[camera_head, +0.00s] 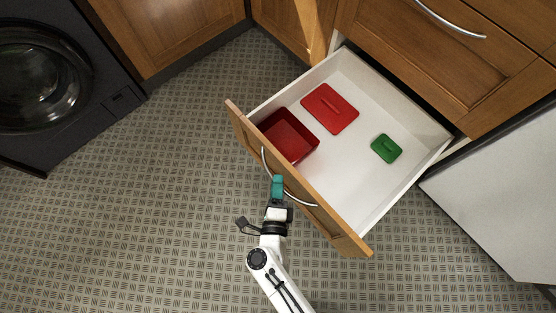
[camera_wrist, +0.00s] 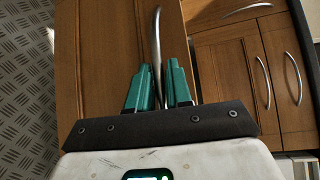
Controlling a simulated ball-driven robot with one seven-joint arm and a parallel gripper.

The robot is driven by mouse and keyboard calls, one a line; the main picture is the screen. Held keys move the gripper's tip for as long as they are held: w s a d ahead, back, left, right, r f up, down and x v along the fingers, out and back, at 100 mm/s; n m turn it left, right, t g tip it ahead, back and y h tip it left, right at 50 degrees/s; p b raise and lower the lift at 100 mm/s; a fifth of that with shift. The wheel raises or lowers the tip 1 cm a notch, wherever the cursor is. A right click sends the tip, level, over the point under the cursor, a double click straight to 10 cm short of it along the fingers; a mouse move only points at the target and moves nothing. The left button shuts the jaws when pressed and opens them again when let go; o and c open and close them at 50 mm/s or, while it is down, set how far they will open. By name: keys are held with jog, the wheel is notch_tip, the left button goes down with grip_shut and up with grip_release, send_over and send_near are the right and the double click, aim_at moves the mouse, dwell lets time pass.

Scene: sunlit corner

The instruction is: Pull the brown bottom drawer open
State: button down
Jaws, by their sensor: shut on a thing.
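The brown bottom drawer (camera_head: 340,232) is pulled well out of its cabinet, and its white inside shows in the head view. Its curved silver handle (camera_head: 300,199) runs along the front; it also shows in the wrist view (camera_wrist: 157,35). My gripper (camera_head: 278,182), with teal fingers, is at the handle. In the wrist view my gripper (camera_wrist: 159,85) has one finger on each side of the handle bar and is shut on it. The exact contact between the fingers is partly hidden.
Inside the drawer are an open red box (camera_head: 288,137), a red lid (camera_head: 330,108) and a green lid (camera_head: 386,149). A dark washing machine (camera_head: 55,80) stands at left. A white appliance (camera_head: 500,195) stands close to the drawer's right side. The floor (camera_head: 150,220) at left is clear.

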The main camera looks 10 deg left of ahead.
jog(key=c, duration=1.1)
grip_release()
jog(key=p+v, duration=0.1)
jog(key=v, duration=0.9)
jog(key=shift+s+p, duration=0.3)
jog(key=shift+s, duration=0.1)
